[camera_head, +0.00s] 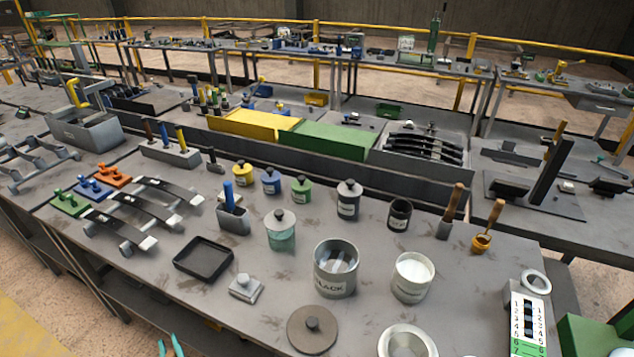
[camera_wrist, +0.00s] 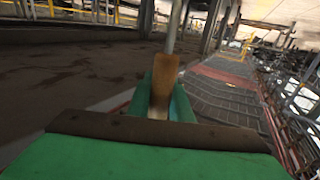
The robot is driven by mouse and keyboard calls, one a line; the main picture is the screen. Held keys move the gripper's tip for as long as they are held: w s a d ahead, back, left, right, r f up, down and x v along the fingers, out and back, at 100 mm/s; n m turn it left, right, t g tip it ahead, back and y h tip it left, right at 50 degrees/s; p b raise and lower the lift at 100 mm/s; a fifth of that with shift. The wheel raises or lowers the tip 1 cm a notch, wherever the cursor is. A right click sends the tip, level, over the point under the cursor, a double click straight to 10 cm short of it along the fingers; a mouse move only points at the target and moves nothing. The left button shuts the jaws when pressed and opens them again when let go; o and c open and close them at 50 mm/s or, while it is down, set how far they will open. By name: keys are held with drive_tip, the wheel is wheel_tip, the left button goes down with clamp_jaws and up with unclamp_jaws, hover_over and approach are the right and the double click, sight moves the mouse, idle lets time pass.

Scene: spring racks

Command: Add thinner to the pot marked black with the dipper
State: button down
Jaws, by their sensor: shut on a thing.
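My gripper (camera_wrist: 165,92) is shut on a tan wooden handle (camera_wrist: 163,78) in the wrist view. A grey shaft (camera_wrist: 176,25) runs up behind the handle. It looks like the dipper; its bowl is not visible.
A can with a white top or filling (camera_head: 411,284) stands close right of the pot. A black tray (camera_head: 203,258) sits left. Small lidded pots, including a yellow one (camera_head: 243,174), stand behind.

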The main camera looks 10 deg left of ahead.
drive_tip(key=w+r+m+t+h, duration=0.1)
drive_tip(key=w+r, duration=0.3)
drive_tip(key=r, duration=0.5)
drive_tip(key=w+r+m+t+h, duration=0.1)
drive_tip(key=w+r+h, duration=0.15)
drive_tip(key=r, duration=0.75)
drive_tip(key=w+r+m, duration=0.1)
drive_tip(key=w+r, duration=0.3)
drive_tip(key=r, duration=0.5)
drive_tip(key=w+d+r+m+t+h, duration=0.1)
drive_tip(key=w+d+r+m+h, duration=0.25)
drive_tip(key=w+d, duration=0.45)
drive_tip(key=w+d+r+m+t+h, duration=0.15)
drive_tip(key=w+d+r+h, duration=0.3)
drive_tip(key=d, duration=0.75)
drive_tip(key=d+r+m+g+h, duration=0.1)
drive_tip(key=d+m+h, duration=0.3)
drive_tip(key=d, duration=0.9)
drive_tip(key=d+r+m+g+h, duration=0.2)
drive_tip(key=d+m+h, duration=0.2)
drive_tip(key=d, duration=1)
drive_tip(key=shift+d+m+h, duration=0.15)
drive_tip(key=shift+m+h, duration=0.2)
drive_tip(key=shift+m, duration=0.35)
drive_tip(key=shift+d+f+g, duration=0.1)
drive_tip(key=shift+g, duration=0.15)
